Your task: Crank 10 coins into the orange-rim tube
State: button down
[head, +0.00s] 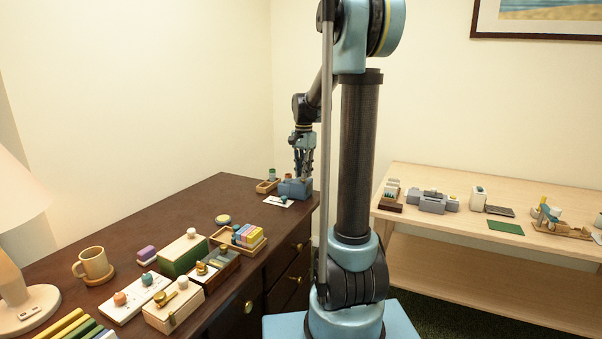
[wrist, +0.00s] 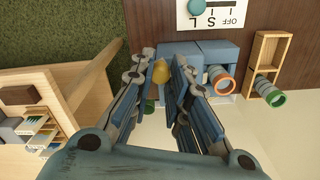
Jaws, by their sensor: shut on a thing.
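The blue-grey coin machine (head: 294,189) stands at the far right end of the dark desk, and its casing (wrist: 208,55) shows in the wrist view. The orange-rim tube (wrist: 224,85) is at the machine's right part in the wrist view; I cannot make out coins in it. A brass-coloured crank knob (wrist: 160,72) sits at the machine's left side. My gripper (head: 302,172) is right at the machine, pointing down. In the wrist view its fingers (wrist: 162,65) are closed on the crank knob. The crank's arm is mostly hidden.
A wooden tray (wrist: 264,49) with a green-rim tube (wrist: 270,94) stands beside the machine. A white panel (wrist: 218,13) marked OFF, S, L carries a teal knob (wrist: 196,8). Boxes and a mug (head: 94,263) fill the near desk. A pale table (head: 450,230) stands right.

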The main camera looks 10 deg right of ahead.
jog(key=w+d+n, duration=0.1)
jog(key=w+n, duration=0.3)
jog(key=n, duration=1.1)
jog(key=w+d+n, duration=0.2)
jog(key=w+n, duration=0.2)
jog(key=n, duration=1.1)
jog(key=shift+w+d+n, duration=0.15)
jog(key=shift+n, duration=0.15)
jog(key=c, duration=1.5)
grip_release()
jog(key=shift+r, duration=0.1)
